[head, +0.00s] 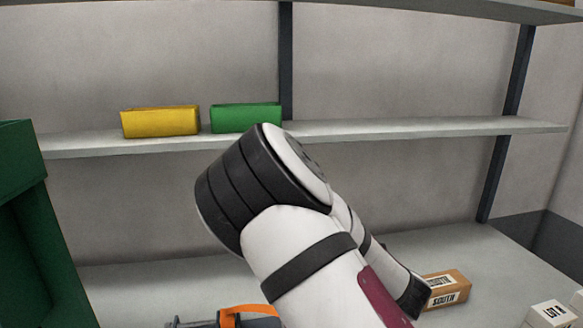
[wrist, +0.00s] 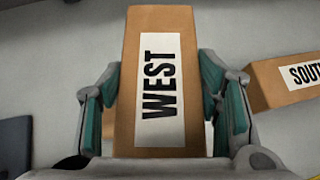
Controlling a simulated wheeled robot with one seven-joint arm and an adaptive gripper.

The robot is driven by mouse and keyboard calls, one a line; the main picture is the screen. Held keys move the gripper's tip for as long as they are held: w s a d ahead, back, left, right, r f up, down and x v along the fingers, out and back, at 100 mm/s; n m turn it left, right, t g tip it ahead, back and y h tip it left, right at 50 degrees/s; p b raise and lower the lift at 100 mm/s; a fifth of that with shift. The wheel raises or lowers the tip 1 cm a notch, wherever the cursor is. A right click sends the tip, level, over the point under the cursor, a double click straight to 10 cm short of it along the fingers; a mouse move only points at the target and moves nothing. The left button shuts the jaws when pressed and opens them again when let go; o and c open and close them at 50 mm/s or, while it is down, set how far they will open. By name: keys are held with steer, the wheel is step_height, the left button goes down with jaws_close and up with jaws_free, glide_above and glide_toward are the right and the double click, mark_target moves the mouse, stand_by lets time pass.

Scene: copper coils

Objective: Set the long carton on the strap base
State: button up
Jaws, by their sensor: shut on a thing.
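A long brown carton (wrist: 190,25) with a white label reading WEST fills the middle of the wrist view. My gripper (wrist: 160,102) is shut on it, with a green-padded finger on each of its long sides. The carton's far end reaches past the fingertips. In the head view my arm hides most of the lower middle, and I cannot make out the held carton or my gripper there. An orange strap-like band (head: 246,310) on a dark grey part shows at the bottom edge, cut off; I cannot tell whether it is the strap base.
Another brown carton marked SOUTH (head: 447,287) lies on the lower shelf right of my arm; it also shows in the wrist view (wrist: 290,82). White LOT boxes (head: 546,314) stand at bottom right. Yellow (head: 160,121) and green (head: 245,117) boxes sit on the upper shelf (head: 400,128).

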steer(key=shift+a+r, duration=0.15)
steer(key=shift+r, duration=0.15)
steer(key=shift+w+f+b, duration=0.45)
steer(key=shift+f+b, duration=0.1)
steer(key=shift+f, duration=0.05)
steer(key=shift+w+f+b, duration=0.4)
steer(key=shift+f+b, duration=0.15)
steer(key=shift+f, duration=0.05)
